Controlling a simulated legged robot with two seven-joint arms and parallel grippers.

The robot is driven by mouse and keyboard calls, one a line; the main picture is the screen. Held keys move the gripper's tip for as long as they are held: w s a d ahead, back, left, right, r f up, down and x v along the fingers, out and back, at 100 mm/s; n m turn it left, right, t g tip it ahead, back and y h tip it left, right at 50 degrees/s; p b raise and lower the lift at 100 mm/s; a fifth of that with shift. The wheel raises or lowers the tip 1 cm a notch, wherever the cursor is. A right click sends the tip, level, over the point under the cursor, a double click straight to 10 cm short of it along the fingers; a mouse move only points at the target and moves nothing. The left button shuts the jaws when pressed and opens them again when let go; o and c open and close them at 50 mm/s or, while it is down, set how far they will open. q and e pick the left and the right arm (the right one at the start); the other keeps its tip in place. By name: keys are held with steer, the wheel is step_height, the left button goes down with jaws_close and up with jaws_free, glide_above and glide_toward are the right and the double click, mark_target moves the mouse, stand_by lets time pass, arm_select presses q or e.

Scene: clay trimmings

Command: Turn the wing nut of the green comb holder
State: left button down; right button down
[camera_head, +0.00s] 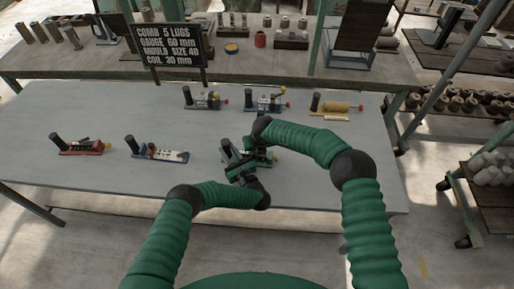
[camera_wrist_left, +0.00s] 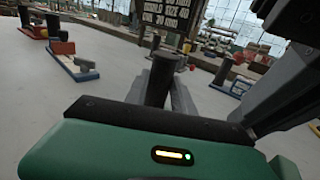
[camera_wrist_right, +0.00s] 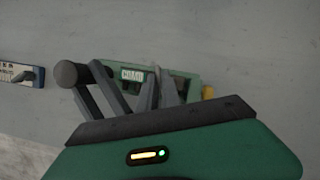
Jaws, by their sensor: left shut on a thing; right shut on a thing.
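The green comb holder (camera_head: 267,160) lies on the grey table near its front middle. Its green base with a COMB label (camera_wrist_right: 133,75) shows in the right wrist view. My left gripper (camera_head: 231,153) is shut around the holder's dark upright handle (camera_wrist_left: 160,80), which stands between its fingers in the left wrist view.
A red holder (camera_head: 78,148) and a blue holder (camera_head: 158,153) lie to the left. A black sign (camera_head: 168,46) stands behind. The table's front left is clear.

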arm_select(q)
steer(key=shift+a, duration=0.1)
arm_select(e)
steer(key=shift+m, duration=0.6)
steer(key=shift+h, duration=0.3)
steer(key=c, duration=1.5)
jaws_free()
steer(key=shift+c, duration=0.2)
steer(key=v, duration=1.1)
steer(key=shift+s+r, duration=0.25)
steer(key=shift+r, duration=0.1)
